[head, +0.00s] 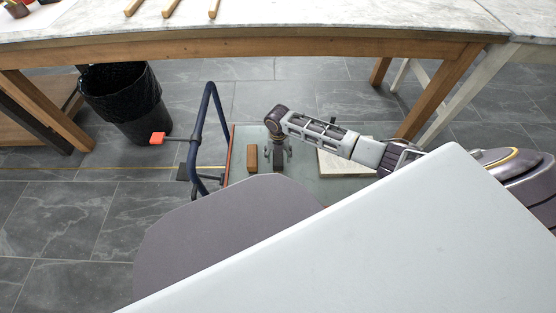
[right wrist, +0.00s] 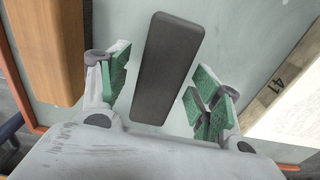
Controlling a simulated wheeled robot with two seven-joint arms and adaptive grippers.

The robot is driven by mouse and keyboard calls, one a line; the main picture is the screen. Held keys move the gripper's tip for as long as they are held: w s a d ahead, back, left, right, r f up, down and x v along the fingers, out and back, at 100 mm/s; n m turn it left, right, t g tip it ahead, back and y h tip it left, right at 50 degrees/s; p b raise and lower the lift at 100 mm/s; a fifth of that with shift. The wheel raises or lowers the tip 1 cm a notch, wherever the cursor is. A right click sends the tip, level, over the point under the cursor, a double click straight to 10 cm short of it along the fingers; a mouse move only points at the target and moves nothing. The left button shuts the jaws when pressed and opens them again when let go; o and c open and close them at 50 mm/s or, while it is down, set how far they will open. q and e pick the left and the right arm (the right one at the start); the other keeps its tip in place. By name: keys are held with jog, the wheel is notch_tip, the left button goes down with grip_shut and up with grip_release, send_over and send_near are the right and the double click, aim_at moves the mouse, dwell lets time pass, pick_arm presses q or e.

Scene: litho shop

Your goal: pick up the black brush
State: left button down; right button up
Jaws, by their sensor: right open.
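The black brush (right wrist: 167,65) shows in the right wrist view as a long dark block with rounded corners, lying on a grey-green surface (right wrist: 115,18). My right gripper (right wrist: 160,100) is open, with green finger pads on either side of the brush's near end. I see gaps between the pads and the brush, and nothing is held. In the head view the right gripper (head: 278,152) points down over the same surface, and the dark brush (head: 279,168) is partly hidden beneath it. My left gripper is not in view.
A brown wooden block (head: 252,157) lies left of the brush. A pale framed slab (head: 338,163) lies to the right. The low cart has a red rim (head: 230,150) and a blue handle (head: 206,120). A black bin (head: 125,100) and a marble-topped table (head: 300,45) stand behind.

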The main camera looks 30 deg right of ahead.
dwell(0.4)
jog(key=c, duration=1.2)
jog(key=shift+r, duration=0.15)
